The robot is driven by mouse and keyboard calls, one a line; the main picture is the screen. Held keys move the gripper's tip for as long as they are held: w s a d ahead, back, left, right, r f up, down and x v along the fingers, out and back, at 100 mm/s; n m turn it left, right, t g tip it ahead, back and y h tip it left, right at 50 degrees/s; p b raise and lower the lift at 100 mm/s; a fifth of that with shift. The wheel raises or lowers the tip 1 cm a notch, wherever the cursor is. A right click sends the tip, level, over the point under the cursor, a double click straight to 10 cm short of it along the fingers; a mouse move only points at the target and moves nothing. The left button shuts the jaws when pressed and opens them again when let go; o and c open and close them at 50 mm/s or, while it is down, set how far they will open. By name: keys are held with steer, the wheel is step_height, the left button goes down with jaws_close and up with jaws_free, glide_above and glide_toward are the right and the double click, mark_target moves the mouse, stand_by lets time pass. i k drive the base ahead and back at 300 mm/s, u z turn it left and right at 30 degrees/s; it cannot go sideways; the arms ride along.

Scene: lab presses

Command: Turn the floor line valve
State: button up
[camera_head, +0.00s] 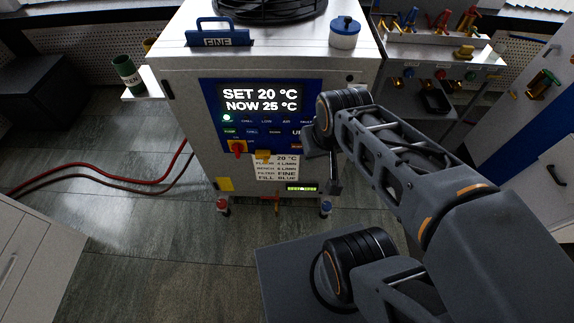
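A chiller cabinet (190,110) stands ahead, its panel reading SET 20 °C, NOW 25 °C. A card (275,168) below the panel has lines that appear to read FLOOR 4 L/MIN and BENCH 6 L/MIN. Low on the cabinet are a red fitting (223,205), a blue fitting (326,207) and a small orange-brown tap (276,199). I cannot tell which valve is the floor line valve. My gripper (335,187) points down in front of the cabinet's right side, above the blue fitting and apart from it. Its fingers are small and dark, so their opening is unclear.
A red knob (238,148) and a yellow one (263,156) sit under the panel. A bench (447,55) at right carries several coloured valves. A green-handled valve (540,79) is at far right. Red hoses (110,178) cross the left floor. The floor (180,245) before the cabinet is clear.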

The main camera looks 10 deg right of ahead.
mark_target(409, 73)
steer(key=z, duration=1.6)
steer(key=k, duration=0.3)
steer(key=z, duration=1.15)
steer(key=i, duration=1.55)
steer(key=u, duration=0.9)
steer(key=i, duration=0.75)
steer(key=u, duration=0.85)
